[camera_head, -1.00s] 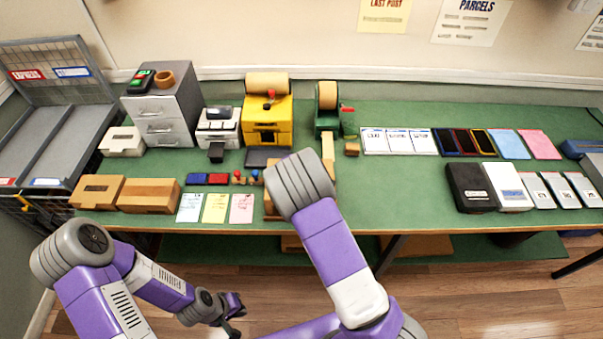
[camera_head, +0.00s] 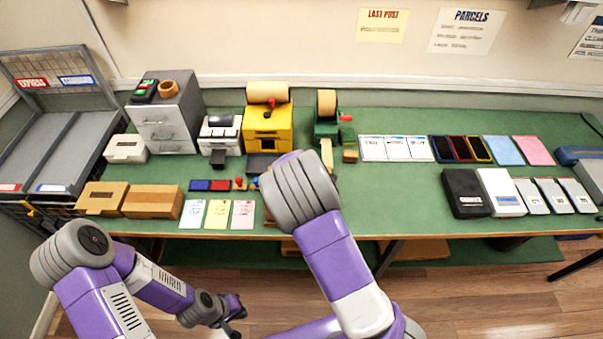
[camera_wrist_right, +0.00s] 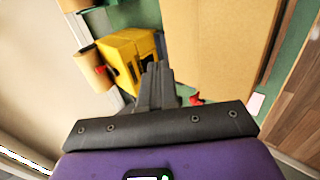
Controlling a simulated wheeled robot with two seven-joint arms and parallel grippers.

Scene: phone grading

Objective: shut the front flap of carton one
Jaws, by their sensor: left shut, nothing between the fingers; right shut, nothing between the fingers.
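A large plain cardboard surface (camera_wrist_right: 222,45) fills the upper middle of the right wrist view. It appears to be the carton, but I cannot tell which panel or flap it is. In the head view my right arm hides almost all of that spot. My right gripper (camera_wrist_right: 155,78) is shut and empty, with its fingers beside the cardboard's left edge; I cannot tell whether they touch it. The right fingers are hidden in the head view. My left gripper (camera_head: 238,316) is shut and empty, low in front of the table and away from the cardboard.
The yellow machine (camera_head: 268,128) stands behind the right arm and shows in the right wrist view (camera_wrist_right: 125,55). A tape dispenser (camera_head: 327,115) is beside it. Brown boxes (camera_head: 152,202) and note sheets (camera_head: 217,214) lie left. Green table (camera_head: 370,195) is clear right of the arm.

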